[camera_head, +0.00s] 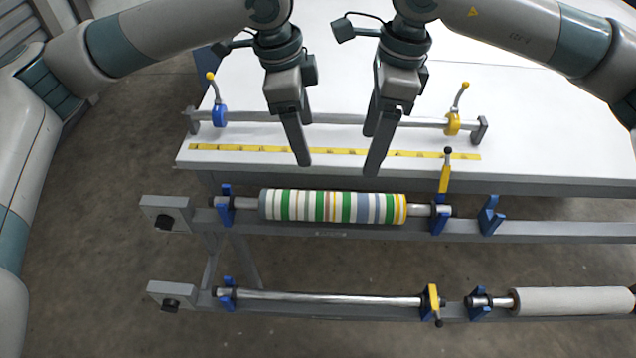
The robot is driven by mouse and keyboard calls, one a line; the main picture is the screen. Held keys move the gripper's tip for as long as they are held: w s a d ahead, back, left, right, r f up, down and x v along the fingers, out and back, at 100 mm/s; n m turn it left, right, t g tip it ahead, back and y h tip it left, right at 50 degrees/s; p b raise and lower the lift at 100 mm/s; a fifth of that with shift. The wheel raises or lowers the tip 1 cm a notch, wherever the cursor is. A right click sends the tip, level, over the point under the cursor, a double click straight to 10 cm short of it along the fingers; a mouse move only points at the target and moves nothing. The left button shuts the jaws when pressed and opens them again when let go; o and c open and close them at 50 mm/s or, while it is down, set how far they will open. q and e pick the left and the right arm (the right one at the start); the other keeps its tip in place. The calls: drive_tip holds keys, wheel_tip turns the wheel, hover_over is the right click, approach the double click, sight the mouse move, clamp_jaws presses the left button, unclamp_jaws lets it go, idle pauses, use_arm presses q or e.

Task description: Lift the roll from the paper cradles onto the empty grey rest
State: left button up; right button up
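A striped roll (332,206) in green, white, yellow and blue lies level across blue cradles on the upper front rail, its metal shaft ends showing. A pale plain roll (570,301) lies at the lower right on the lower rail, near a blue cradle (478,303); its right end is cut off by the frame. I cannot tell which cradles are the paper ones, nor pick out an empty grey rest. My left gripper (306,143) is open and empty above the table edge, behind the striped roll. My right gripper (371,153) is open and empty beside it, to the right.
A bare metal shaft (330,299) lies on the lower rail with a yellow latch (434,300). A yellow lever (445,172) stands by the striped roll's right end. An empty blue cradle (490,216) is further right. A bar with blue and yellow clamps crosses the white table (560,120).

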sight(292, 196)
use_arm(q)
drive_tip(key=s+a+y, duration=0.1)
drive_tip(key=s+a, duration=0.1)
drive_tip(key=shift+s+a+f+g+y, duration=0.25)
drive_tip(key=shift+s+f+g+y, duration=0.1)
drive_tip(key=shift+g+y, duration=0.05)
use_arm(e)
drive_tip(key=shift+w+d+f+t+h, duration=0.25)
drive_tip(key=shift+w+t+h, duration=0.1)
drive_tip(key=shift+h, duration=0.35)
use_arm(q)
drive_tip(key=shift+f, duration=0.15)
wheel_tip(292, 196, down, 17)
drive_tip(key=shift+f, duration=0.1)
use_arm(e)
wheel_tip(292, 196, down, 17)
drive_tip(key=shift+f, duration=0.15)
use_arm(q)
drive_tip(key=c, duration=1.5)
use_arm(e)
drive_tip(key=c, duration=1.5)
